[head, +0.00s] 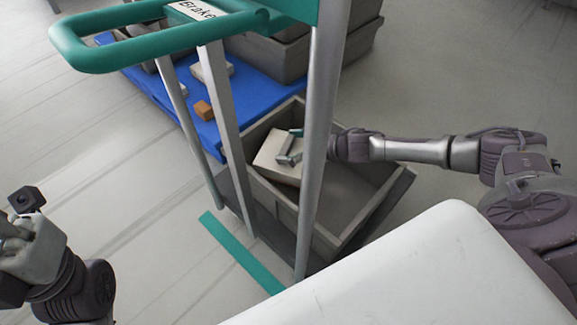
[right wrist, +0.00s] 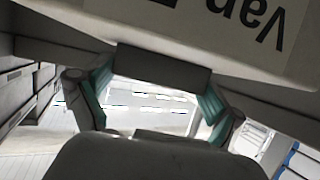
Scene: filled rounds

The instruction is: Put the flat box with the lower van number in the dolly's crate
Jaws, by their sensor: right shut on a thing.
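The flat box (head: 272,158) is pale and sits tilted within the mouth of the dolly's grey crate (head: 276,206). My right gripper (head: 289,152) is shut on it, with the arm reaching in from the right behind a dolly post. In the right wrist view the pale box (right wrist: 180,22) fills the top, with a label reading "Van" upside down; its number is not readable. I cannot tell whether the box touches the crate floor. My left gripper (head: 22,222) is at the lower left, away from the crate; its finger opening is unclear.
The dolly's green handle (head: 150,43) and grey posts (head: 318,130) stand in front of the crate. Behind is a blue surface (head: 238,108) with an orange block (head: 204,110), a pale box (head: 212,70) and grey crates (head: 275,58). A teal stripe (head: 240,252) marks the floor.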

